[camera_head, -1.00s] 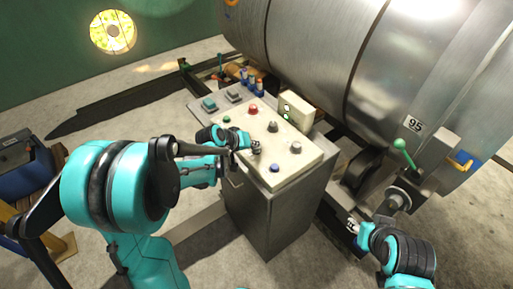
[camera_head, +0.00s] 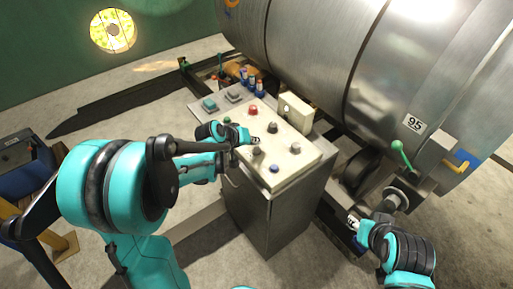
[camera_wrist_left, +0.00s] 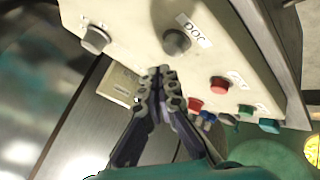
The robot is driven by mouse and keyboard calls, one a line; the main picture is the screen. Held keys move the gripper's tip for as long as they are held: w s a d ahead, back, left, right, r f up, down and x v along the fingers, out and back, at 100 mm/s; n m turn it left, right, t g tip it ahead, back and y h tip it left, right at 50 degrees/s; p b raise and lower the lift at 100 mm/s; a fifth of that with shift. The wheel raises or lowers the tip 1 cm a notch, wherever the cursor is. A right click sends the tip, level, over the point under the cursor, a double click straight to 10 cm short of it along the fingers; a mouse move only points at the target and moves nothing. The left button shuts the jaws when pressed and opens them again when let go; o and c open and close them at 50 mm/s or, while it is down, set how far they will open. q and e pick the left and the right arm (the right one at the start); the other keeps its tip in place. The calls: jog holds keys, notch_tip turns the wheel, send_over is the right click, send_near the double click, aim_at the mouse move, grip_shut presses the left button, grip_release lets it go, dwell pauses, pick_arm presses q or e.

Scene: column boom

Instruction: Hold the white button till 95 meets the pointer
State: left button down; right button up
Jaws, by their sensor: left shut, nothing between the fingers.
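My left gripper (camera_head: 256,141) is shut and empty above the middle of the beige control panel (camera_head: 300,172). In the left wrist view its closed fingertips (camera_wrist_left: 158,80) lie in front of the panel's edge, near a beige box. I cannot make out the white button in any view; the gripper may hide it. The plate marked 95 (camera_head: 414,123) is on the big steel drum (camera_head: 310,50), above a green ball-topped lever (camera_head: 398,146). I cannot clearly identify the pointer. My right gripper (camera_head: 352,221) is low at the right, too small to read.
The drum's frame and roller crowd the right. Open concrete floor lies left of the cabinet.

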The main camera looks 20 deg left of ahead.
pick_arm(q)
jog(key=shift+r+p, duration=1.6)
jog(key=shift+r, duration=0.75)
jog(key=shift+f, duration=0.1)
jog(key=m+y+b, duration=0.1)
jog(key=m+y, duration=0.1)
send_near(255, 149)
jog(key=s+d+r, duration=0.3)
jog(key=s+r, duration=0.3)
jog(key=s, duration=0.1)
jog(key=s+a+f+m+g+y+b, duration=0.1)
jog(key=s+y, duration=0.1)
jog(key=s, duration=0.9)
jog(key=shift+s+f+m, duration=0.2)
jog(key=shift+s+m, duration=0.2)
jog(key=shift+a, duration=0.1)
